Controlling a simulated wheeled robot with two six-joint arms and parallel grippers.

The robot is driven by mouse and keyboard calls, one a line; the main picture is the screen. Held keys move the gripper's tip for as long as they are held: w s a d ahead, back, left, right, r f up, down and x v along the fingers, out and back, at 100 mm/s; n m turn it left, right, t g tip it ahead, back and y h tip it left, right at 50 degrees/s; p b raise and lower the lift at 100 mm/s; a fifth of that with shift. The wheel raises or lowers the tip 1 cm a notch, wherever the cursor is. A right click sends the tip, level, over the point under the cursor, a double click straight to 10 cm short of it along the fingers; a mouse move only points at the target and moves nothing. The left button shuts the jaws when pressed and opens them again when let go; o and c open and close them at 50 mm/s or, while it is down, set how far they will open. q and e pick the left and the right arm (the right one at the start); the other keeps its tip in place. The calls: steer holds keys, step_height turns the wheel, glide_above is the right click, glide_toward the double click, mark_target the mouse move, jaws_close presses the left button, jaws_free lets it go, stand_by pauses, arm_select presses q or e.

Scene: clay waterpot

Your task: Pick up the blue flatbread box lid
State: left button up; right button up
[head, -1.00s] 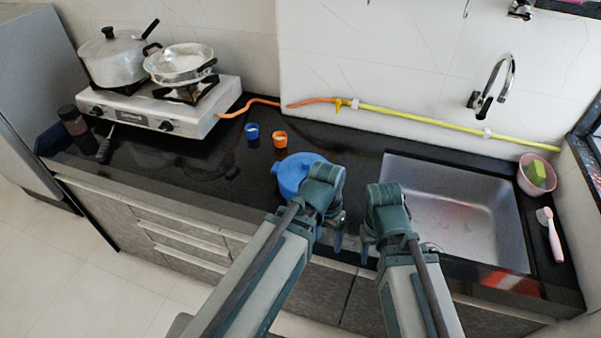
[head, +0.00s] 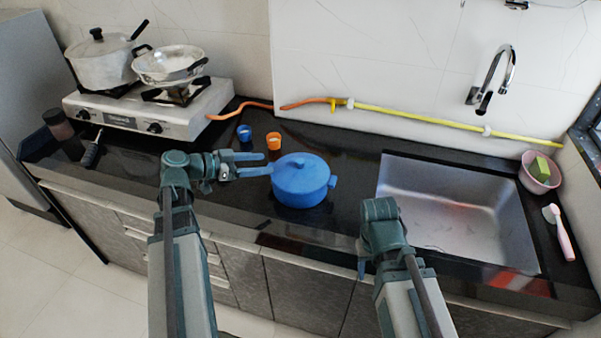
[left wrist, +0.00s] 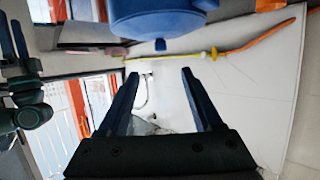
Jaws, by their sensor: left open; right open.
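The blue flatbread box (head: 301,186) stands on the black counter between the stove and the sink. Its blue lid (head: 302,164) is on top, with a raised handle. My left gripper (head: 267,163) is open and empty just left of the box, with its fingers pointing right towards it. In the left wrist view the blue box (left wrist: 165,18) is at the top edge, partly cut off, beyond the open fingers (left wrist: 160,75). My right gripper (head: 362,268) hangs low at the counter's front edge, right of the box; its fingers are mostly hidden.
A gas stove (head: 150,108) with a pot (head: 102,60) and a pan (head: 170,65) is at left.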

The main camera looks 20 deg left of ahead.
arm_select(q)
steer(key=b, duration=0.3)
glide_toward(299, 162)
steer(key=x, duration=0.4)
steer(key=shift+w, duration=0.1)
steer(key=shift+w+d+f, duration=0.15)
steer(key=shift+w+d, duration=0.3)
steer(key=b+x, duration=0.1)
steer(key=x, duration=0.3)
steer(key=shift+w+d+f+b, duration=0.1)
steer(key=shift+w+f+b, duration=0.05)
steer(key=shift+f+b, duration=0.15)
steer(key=shift+w+d, duration=0.25)
steer(key=shift+d, duration=0.05)
jaws_close()
